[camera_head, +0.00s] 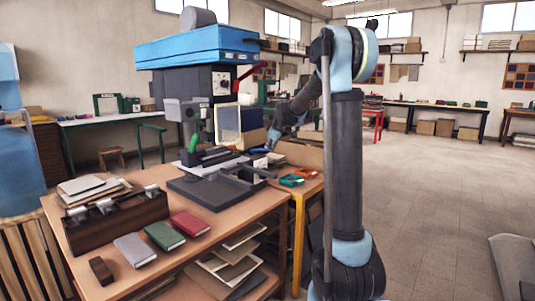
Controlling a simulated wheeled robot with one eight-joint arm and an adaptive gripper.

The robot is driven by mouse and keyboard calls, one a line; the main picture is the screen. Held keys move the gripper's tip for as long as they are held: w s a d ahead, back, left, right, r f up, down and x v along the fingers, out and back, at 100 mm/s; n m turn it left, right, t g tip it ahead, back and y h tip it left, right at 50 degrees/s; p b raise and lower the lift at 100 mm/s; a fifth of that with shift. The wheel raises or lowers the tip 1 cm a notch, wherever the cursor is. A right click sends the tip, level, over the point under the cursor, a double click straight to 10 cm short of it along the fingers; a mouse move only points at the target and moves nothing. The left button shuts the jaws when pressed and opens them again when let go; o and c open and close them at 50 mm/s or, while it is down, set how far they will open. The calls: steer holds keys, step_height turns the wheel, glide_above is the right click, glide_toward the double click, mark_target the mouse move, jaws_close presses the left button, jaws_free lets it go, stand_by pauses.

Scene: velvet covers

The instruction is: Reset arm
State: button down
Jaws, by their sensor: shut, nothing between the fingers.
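My arm stands upright in the right half of the head view, with its elbow high and its forearm reaching back toward the press. My gripper (270,143) is small and dark at the end of the forearm, beside the press and above the back of the bench. It is shut and holds nothing. Its fingertips are hard to make out.
A wooden bench (240,207) carries a blue-topped press (195,48), a dark rack (112,222) and grey (135,250), green (164,236) and red (190,223) books. Cardboard boxes (426,127) stand at the far wall. Floor at right is mostly clear.

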steer(key=s+d+r, duration=0.2)
steer(key=d+r, duration=0.1)
steer(key=r, duration=0.1)
steer(key=s+d+f+m+g, duration=0.1)
steer(key=s+d+m, duration=0.3)
steer(key=s, duration=1.2)
steer(key=s+d+f+m+g+h, duration=0.1)
steer(key=s+d+f+m, duration=0.2)
steer(key=s, duration=1)
steer(key=s+d+f+m+g+h, duration=0.1)
steer(key=s+d+f+m, duration=0.2)
steer(key=s+f, duration=0.7)
steer(key=s+d+f+m+g, duration=0.2)
steer(key=s+f, duration=0.5)
steer(key=s, duration=0.9)
steer(key=shift+d+f+m+h, duration=0.2)
steer(key=shift+d+m+h, duration=0.25)
steer(key=shift+d, duration=0.6)
steer(key=shift+w, duration=0.1)
steer(key=shift+w+f, duration=0.2)
steer(key=shift+w, duration=0.15)
